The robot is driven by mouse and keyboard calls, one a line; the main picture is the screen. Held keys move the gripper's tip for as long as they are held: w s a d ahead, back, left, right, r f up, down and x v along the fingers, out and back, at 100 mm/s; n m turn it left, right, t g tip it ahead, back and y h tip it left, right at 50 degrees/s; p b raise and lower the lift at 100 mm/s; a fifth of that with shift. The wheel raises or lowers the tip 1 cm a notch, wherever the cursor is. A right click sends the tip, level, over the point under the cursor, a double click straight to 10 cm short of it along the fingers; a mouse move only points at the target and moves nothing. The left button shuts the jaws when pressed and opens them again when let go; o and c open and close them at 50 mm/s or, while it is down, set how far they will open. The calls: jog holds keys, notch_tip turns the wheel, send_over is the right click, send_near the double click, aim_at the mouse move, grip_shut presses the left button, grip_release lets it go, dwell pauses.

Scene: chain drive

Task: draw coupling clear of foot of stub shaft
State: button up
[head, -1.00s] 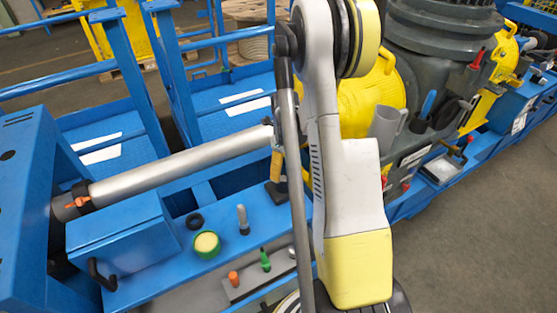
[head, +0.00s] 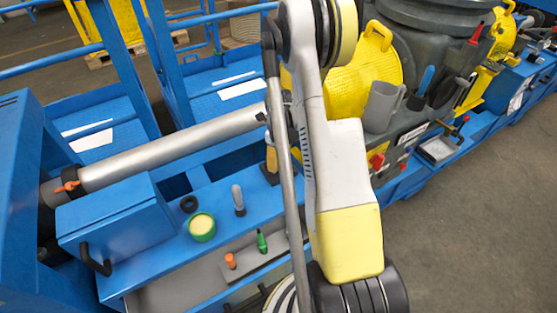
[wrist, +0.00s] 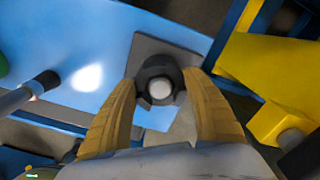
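The coupling is a dark ring (wrist: 160,70) in the middle of the wrist view. The pale round end of the stub shaft (wrist: 161,89) shows inside its opening. Both are above a grey plate (wrist: 150,50) on the blue bench. My gripper (wrist: 160,82) has one tan finger on each side of the coupling, with the tips against its sides. It appears shut on the coupling. The foot of the shaft is hidden beneath the coupling. In the head view a tan finger of my gripper (head: 271,160) shows beside my arm, over a dark base; the coupling cannot be made out there.
A long grey tube (head: 170,150) runs behind the bench (head: 140,280). Yellow machine parts (head: 370,70) stand close on the right.

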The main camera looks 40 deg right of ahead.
jog(key=shift+r+p, duration=3.25)
jog(key=shift+r, duration=2.3)
